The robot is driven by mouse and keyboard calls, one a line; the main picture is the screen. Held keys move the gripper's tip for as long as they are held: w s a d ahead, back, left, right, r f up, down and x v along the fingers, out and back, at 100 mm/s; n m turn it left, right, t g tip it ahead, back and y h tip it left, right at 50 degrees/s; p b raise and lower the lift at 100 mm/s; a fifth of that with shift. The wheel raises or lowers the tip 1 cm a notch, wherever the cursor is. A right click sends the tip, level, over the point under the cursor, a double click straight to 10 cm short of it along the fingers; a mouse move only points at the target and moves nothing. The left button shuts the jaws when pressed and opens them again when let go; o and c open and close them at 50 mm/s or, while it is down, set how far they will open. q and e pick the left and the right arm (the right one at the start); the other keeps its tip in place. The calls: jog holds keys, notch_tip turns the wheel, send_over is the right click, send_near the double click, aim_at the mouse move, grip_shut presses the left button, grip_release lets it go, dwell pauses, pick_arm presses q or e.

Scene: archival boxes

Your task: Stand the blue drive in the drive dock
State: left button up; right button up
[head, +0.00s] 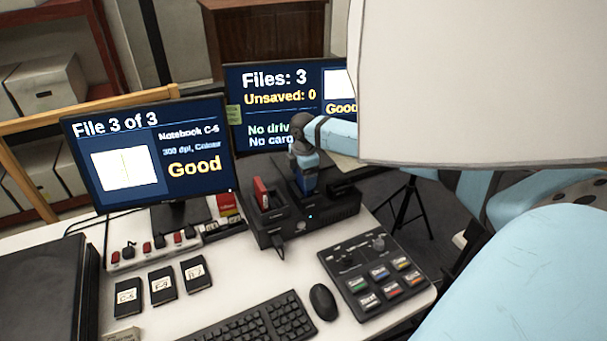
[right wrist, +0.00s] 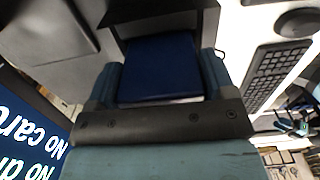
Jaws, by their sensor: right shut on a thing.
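The blue drive (head: 306,184) is upright at the black drive dock (head: 322,211) in the head view. My right gripper (head: 305,172) is shut on it from above. In the right wrist view the blue drive (right wrist: 162,68) lies between both fingers, with a dark edge, apparently the dock, just beyond it. The drive's lower end meets the dock top in the head view; I cannot tell how deep it sits. A red drive (head: 261,192) stands in the dock's left part.
Two monitors (head: 150,155) (head: 258,80) stand behind, the rear one partly hidden by my right arm. A large white panel (head: 470,75) hangs at upper right. A button panel (head: 375,268), mouse (head: 323,301), keyboard (head: 250,325) and several small black cases (head: 162,281) lie in front.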

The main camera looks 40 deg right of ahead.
jog(key=shift+f, duration=0.2)
jog(key=o, duration=1)
notch_tip(320, 180, up, 14)
jog(key=shift+f, duration=0.1)
jog(key=shift+a+f, duration=0.1)
dwell(0.4)
